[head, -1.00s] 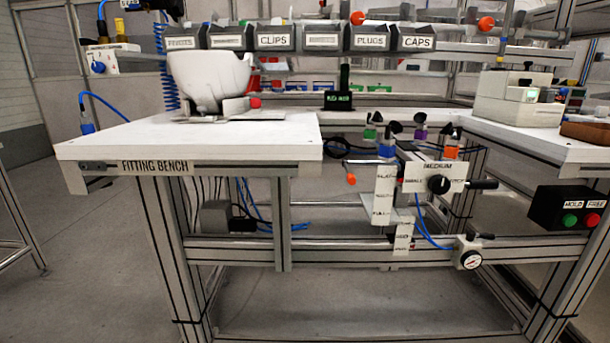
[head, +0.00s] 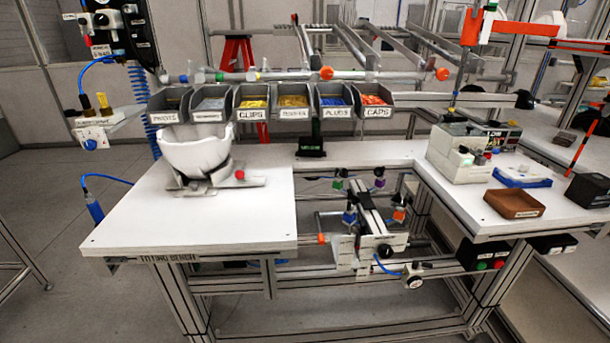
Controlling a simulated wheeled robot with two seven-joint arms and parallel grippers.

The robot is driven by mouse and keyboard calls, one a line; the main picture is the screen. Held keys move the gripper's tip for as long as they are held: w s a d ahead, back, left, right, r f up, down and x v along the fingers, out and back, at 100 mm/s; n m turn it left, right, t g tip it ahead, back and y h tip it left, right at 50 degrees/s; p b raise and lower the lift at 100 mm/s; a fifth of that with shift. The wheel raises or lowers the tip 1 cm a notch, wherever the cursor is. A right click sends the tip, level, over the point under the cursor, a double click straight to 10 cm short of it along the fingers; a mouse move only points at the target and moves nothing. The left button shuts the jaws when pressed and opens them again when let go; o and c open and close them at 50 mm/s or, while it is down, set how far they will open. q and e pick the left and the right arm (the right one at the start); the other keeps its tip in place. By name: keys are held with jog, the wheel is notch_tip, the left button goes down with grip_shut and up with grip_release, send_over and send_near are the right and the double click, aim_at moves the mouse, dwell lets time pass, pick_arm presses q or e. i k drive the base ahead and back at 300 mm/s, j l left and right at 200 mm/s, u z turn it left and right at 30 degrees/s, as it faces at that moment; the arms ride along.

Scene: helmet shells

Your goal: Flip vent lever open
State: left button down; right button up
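No label that I can read says "vent", so I cannot tell for sure which part is the vent lever. A round pressure gauge (head: 413,281) sits low on the bench frame, with a small dark fitting just above it. Above it to the left is a white unit with a black knob (head: 384,251). At the upper left, a black panel (head: 122,32) carries a gauge and small controls, cut off by the top edge. A white helmet shell (head: 194,150) rests in a metal holder (head: 196,184) on the fitting bench. Neither of my grippers is in view.
The white fitting bench (head: 150,225) is mostly bare in front of the holder. Grey bins (head: 210,104) of small parts hang behind it. A right-hand table holds a grey-green machine (head: 458,152), a brown tray (head: 514,203) and a blue tray (head: 522,177). Red and green buttons sit below.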

aim_at(414, 264)
jog(key=i+l, duration=0.1)
jog(key=l, duration=0.35)
jog(key=i+l, duration=0.1)
jog(key=l, duration=0.3)
jog(key=i+l+z, duration=0.1)
jog(key=l, duration=0.35)
